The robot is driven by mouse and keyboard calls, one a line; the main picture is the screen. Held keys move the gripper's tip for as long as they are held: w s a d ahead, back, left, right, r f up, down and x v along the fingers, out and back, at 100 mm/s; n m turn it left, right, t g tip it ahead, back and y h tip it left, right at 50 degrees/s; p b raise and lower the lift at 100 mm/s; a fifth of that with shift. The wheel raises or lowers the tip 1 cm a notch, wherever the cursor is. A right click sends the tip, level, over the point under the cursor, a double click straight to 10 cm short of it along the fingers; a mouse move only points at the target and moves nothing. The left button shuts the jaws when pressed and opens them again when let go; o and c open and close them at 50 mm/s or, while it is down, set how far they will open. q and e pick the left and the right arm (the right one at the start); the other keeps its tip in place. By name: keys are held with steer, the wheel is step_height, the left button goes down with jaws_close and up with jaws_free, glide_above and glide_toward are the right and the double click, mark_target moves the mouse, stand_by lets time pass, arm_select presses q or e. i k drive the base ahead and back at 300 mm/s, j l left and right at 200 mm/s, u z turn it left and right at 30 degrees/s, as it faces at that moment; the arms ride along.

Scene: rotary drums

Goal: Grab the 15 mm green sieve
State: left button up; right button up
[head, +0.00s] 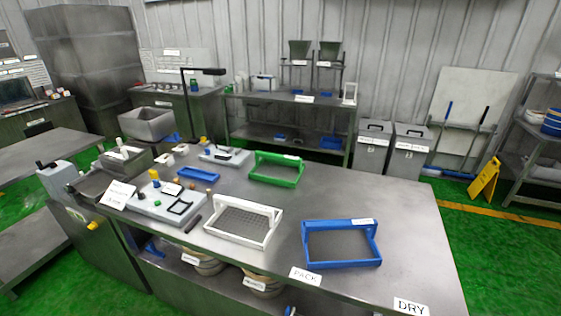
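A green sieve (272,181), a rectangular frame with a raised handle bar, stands toward the back of the long metal table (395,205). A small white tag sits on its handle; its print is too small to read, so I cannot confirm 15 mm. A white sieve (234,239) with a visible mesh stands nearer the front, and a blue sieve (343,265) stands to the right. Neither of my grippers is in view.
Left of the sieves are a small blue tray (199,174), a grey device (165,208) and a grey bin (147,124). The table's right end is mostly clear, with PACK (305,276) and DRY (411,306) labels at its front edge. A yellow floor sign (484,181) stands at right.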

mark_target(286, 171)
steer(key=z, duration=2.75)
steer(key=i+j+z, duration=0.1)
steer(key=i+z, duration=0.3)
steer(key=i, duration=0.9)
steer(key=i+u, duration=0.45)
steer(key=i+l+u, duration=0.25)
steer(key=i+u, duration=0.2)
steer(key=i, duration=0.2)
steer(key=i+j+u, duration=0.15)
steer(key=u, duration=0.25)
steer(key=i+u, duration=0.95)
steer(key=u, duration=0.2)
steer(key=i+u, duration=0.15)
steer(key=i, duration=0.95)
steer(key=i+u, duration=0.1)
steer(key=i, duration=0.95)
steer(key=i+u, duration=0.5)
steer(key=i+l+u, duration=0.1)
steer(key=i+u, duration=0.35)
steer(key=i, duration=0.15)
steer(key=i+l+u, duration=0.3)
steer(key=i+u, duration=0.2)
steer(key=i+j+u, duration=0.25)
steer(key=i+u, duration=0.2)
steer(key=i+j+u, duration=0.1)
steer(key=i+u, duration=0.4)
steer(key=i+l+u, duration=0.1)
steer(key=i+u, duration=0.35)
steer(key=k, duration=0.05)
